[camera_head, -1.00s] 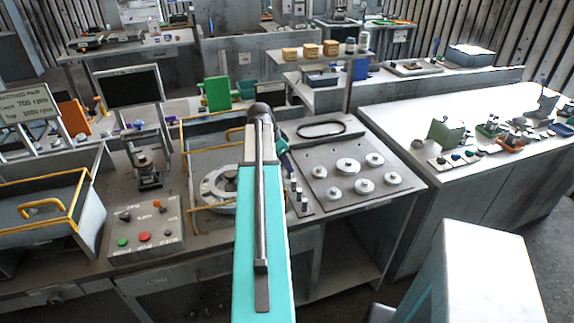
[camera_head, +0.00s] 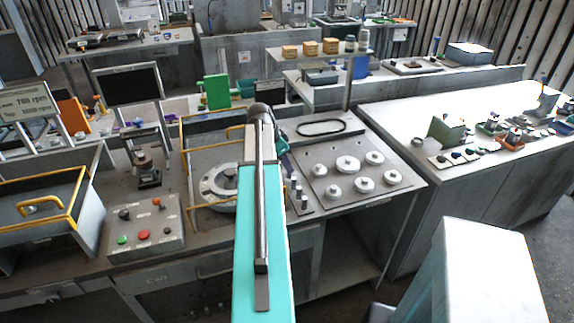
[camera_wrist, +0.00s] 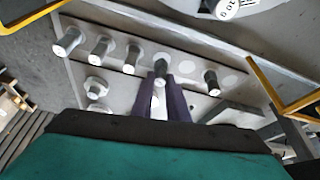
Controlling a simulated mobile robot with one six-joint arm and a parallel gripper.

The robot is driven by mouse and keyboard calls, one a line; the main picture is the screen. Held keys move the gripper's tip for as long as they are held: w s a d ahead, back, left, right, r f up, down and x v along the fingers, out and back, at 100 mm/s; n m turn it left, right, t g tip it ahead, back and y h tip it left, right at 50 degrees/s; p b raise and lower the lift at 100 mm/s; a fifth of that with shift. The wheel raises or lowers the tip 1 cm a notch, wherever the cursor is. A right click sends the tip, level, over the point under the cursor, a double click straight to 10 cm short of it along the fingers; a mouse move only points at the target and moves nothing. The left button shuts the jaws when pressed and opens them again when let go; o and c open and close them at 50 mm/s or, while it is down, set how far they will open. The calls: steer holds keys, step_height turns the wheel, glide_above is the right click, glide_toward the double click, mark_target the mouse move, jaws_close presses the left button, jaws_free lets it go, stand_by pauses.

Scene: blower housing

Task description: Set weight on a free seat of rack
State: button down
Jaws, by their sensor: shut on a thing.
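My gripper (camera_wrist: 160,96) has two purple fingers closed around a small metal cylinder, the weight (camera_wrist: 160,76), in the wrist view. The rack (camera_wrist: 145,68) is a pale strip below it. Several similar dark-ended cylinders stand in a row on the rack, such as one at the left (camera_wrist: 100,50) and one at the right (camera_wrist: 211,82). Pale bare round spots show between and beside them, one near the right end (camera_wrist: 233,79). I cannot tell whether the held weight touches the rack. In the head view the rack (camera_head: 303,209) shows beside my arm, which hides the gripper.
A plate with several round knobbed discs (camera_head: 347,164) lies right of the rack. A round flange (camera_head: 217,183) sits in a yellow-railed bay to the left. A button box (camera_head: 145,232) stands farther left. In the wrist view, yellow rails (camera_wrist: 262,92) flank the rack area.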

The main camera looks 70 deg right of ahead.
steer(key=shift+w+f, duration=0.1)
steer(key=shift+f, duration=0.3)
stand_by(0.3)
steer(key=c, duration=1.6)
jaws_free()
steer(key=shift+c, duration=0.2)
steer(key=shift+r, duration=0.2)
steer(key=shift+r+p, duration=0.4)
steer(key=shift+r, duration=0.7)
step_height(320, 180, up, 5)
steer(key=shift+f+p, duration=0.1)
steer(key=shift+p, duration=1.15)
